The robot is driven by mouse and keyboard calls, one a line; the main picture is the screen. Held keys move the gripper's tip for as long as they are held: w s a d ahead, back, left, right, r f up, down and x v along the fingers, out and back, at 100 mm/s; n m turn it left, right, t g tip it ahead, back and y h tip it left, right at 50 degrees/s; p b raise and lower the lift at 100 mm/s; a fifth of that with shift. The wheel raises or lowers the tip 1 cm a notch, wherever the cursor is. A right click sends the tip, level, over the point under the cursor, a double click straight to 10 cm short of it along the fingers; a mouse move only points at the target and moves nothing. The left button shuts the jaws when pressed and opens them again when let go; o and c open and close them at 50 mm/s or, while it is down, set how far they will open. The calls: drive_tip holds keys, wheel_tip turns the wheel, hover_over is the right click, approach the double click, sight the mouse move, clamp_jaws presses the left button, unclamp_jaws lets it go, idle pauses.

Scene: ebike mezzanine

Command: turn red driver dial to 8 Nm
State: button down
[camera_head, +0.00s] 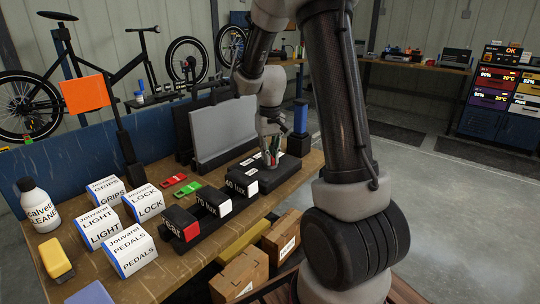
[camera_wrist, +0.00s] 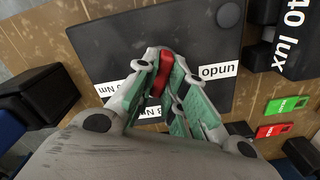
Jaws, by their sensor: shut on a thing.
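My gripper (camera_wrist: 160,72) is shut on the red driver dial (camera_wrist: 159,82), seen as a red bar between the green-padded fingers in the wrist view. The bar points slightly off the picture's vertical. The dial sits on a dark plate (camera_wrist: 145,27). A white "undo" label (camera_wrist: 217,71) lies right of the fingers, upside down. An "Nm" label (camera_wrist: 113,90) lies to the left, and another "Nm" label (camera_wrist: 151,112) lies below; the fingers partly cover both, so their numbers are unclear. In the head view my gripper (camera_head: 272,156) is down at the plate (camera_head: 286,175).
Lux-marked blocks (camera_head: 241,184) stand near the plate, with green (camera_head: 172,181) and red (camera_head: 187,189) tags beside them. A grey panel (camera_head: 222,128) stands behind. White boxes (camera_head: 127,250) and a bottle (camera_head: 40,207) occupy the bench's left end. Cartons (camera_head: 240,273) sit below the front edge.

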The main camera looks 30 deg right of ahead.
drive_tip(key=shift+n, duration=0.3)
drive_tip(key=c, duration=1.5)
unclamp_jaws()
drive_tip(key=shift+r, duration=0.15)
wheel_tip(320, 180, up, 12)
drive_tip(key=shift+f, duration=0.1)
